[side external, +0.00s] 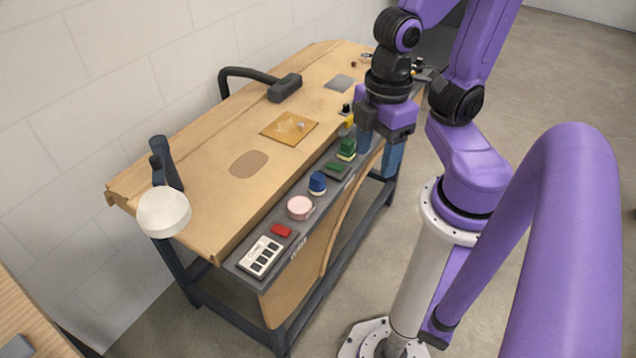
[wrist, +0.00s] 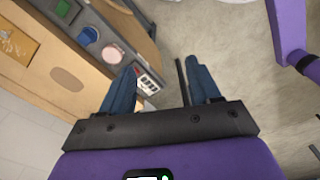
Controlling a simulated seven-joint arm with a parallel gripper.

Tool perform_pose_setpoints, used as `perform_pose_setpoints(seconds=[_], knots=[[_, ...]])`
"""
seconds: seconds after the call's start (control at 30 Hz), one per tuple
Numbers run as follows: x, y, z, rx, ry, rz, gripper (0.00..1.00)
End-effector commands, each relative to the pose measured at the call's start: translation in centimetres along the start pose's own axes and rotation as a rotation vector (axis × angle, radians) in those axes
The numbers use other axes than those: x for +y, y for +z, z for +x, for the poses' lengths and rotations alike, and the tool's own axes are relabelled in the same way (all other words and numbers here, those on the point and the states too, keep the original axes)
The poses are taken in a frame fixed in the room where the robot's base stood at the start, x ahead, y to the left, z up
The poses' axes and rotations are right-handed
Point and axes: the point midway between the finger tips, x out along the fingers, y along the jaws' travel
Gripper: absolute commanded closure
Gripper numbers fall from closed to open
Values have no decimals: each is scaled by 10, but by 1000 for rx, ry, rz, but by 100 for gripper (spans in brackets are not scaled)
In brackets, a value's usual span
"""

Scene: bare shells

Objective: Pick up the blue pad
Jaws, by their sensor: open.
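The blue pad (side external: 317,183) is a small rounded blue piece on the dark strip along the table's front edge, between a pink round pad and a green piece. In the wrist view the blue pad (wrist: 87,36) shows at the upper left, outside the span of the fingers. My gripper (side external: 379,154) has blue fingers that point down, to the right of the blue pad and apart from it. In the wrist view my gripper (wrist: 164,80) is open, with nothing between its fingers.
The strip also holds the pink pad (side external: 300,207), a red block (side external: 281,230), a white button panel (side external: 261,254) and green pieces (side external: 346,147). A white lamp (side external: 163,212) stands at the table's left end. The tabletop (side external: 215,200) has clear room.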

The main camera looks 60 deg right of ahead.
Motion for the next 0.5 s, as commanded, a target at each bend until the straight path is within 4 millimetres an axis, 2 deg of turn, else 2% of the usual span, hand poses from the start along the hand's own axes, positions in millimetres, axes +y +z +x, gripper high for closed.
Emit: perform_pose_setpoints(seconds=[0.13,0.23,0.37,0.5], knots=[[3,-2,1,-1,0,-5,38],[13,-6,3,-4,2,-26,38],[38,-16,8,-10,4,-85,38],[72,-23,15,-16,5,-166,38]])
